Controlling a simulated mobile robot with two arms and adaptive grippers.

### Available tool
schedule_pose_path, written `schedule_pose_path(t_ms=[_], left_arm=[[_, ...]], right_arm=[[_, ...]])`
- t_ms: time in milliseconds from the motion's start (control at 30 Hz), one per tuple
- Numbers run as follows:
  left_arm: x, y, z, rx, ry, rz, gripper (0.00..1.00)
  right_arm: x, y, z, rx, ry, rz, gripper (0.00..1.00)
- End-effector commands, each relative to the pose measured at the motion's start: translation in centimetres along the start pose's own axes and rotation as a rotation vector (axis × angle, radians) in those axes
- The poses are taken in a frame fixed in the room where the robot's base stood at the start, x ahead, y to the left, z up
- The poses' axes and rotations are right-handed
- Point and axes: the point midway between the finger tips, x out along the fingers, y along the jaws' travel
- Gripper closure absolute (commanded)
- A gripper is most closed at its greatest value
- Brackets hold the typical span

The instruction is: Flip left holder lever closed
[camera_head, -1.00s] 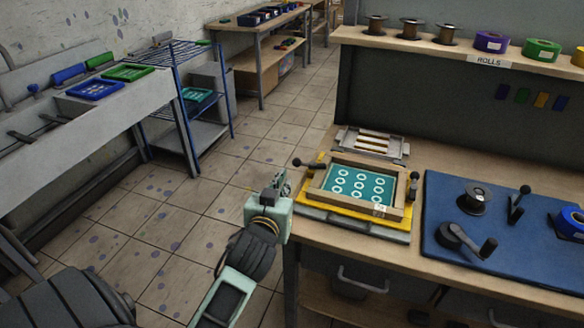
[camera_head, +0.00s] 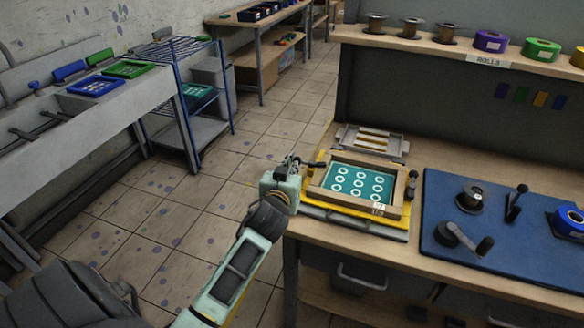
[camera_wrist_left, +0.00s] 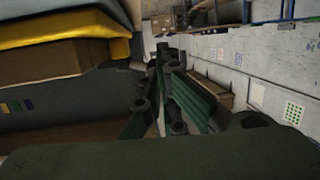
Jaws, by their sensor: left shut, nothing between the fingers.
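The screen holder with its teal printing screen (camera_head: 358,183) in a wooden frame sits on a yellow plate near the bench's left edge. The left holder lever (camera_head: 316,165), with a dark knob, is at the frame's far left corner, partly hidden by my gripper. The right holder lever (camera_head: 412,178) stands at the right side. My left gripper (camera_head: 292,163) is shut and empty, just left of the left lever; whether it touches cannot be told. In the left wrist view, my fingers (camera_wrist_left: 168,92) are close beside the wooden frame (camera_wrist_left: 55,67) and yellow plate (camera_wrist_left: 70,38). The right gripper is not in view.
A grey rack (camera_head: 373,140) stands behind the holder. A blue mat (camera_head: 485,258) with a spool and cranks lies to the right. A shelf of rolls (camera_head: 468,52) runs above. The tiled floor (camera_head: 185,235) to the left is free.

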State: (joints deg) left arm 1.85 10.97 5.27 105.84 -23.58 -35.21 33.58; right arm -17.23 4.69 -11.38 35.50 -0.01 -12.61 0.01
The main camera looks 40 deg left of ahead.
Motion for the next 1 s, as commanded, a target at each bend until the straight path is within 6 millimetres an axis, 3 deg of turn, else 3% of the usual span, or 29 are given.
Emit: schedule_pose_path(t_ms=[400,1000], left_arm=[[1.3,-1.2,-0.7,0.023,-0.002,0.121,1.0],[2.1,-1.5,-0.5,0.023,-0.001,0.121,1.0]], right_arm=[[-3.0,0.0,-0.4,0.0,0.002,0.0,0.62],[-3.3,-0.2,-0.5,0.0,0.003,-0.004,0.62]])
